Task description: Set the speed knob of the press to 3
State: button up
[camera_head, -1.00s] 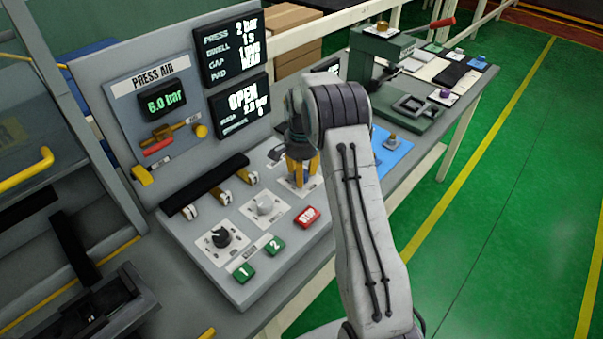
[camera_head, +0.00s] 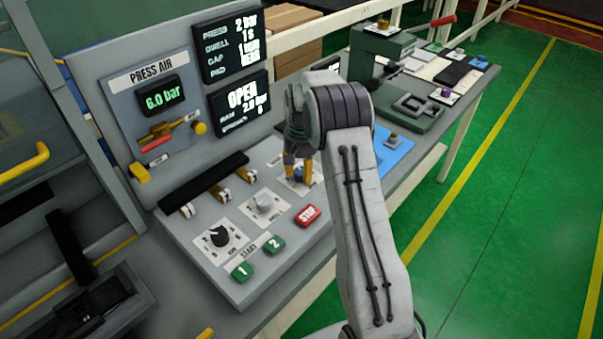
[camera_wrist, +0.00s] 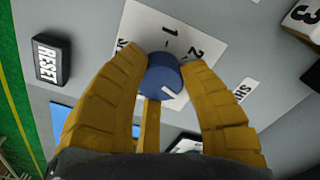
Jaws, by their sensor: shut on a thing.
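A round blue knob (camera_wrist: 158,82) with a white pointer line sits on a white dial plate (camera_wrist: 182,25) in the wrist view. The marks 1 and 2 show above it; other marks are partly hidden by my fingers. My gripper (camera_wrist: 165,68) has its yellow fingers closed around the knob. In the head view my gripper (camera_head: 298,176) reaches down onto the blue knob (camera_head: 298,173) at the panel's right end. The press panel (camera_head: 190,240) also carries a grey knob (camera_head: 264,204) and a black knob (camera_head: 220,236).
A red STOP button (camera_head: 307,215) and green buttons 1 (camera_head: 243,271) and 2 (camera_head: 275,244) lie in front of the knobs. A RESET button (camera_wrist: 52,59) is beside the dial plate. Lit displays (camera_head: 232,48) stand behind. A blue mat (camera_head: 393,150) lies to the right.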

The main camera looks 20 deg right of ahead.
aim_at(301, 170)
jog(key=shift+n, duration=1.6)
jog(key=o, duration=1.2)
jog(key=shift+w, duration=0.1)
notch_tip(301, 170, up, 12)
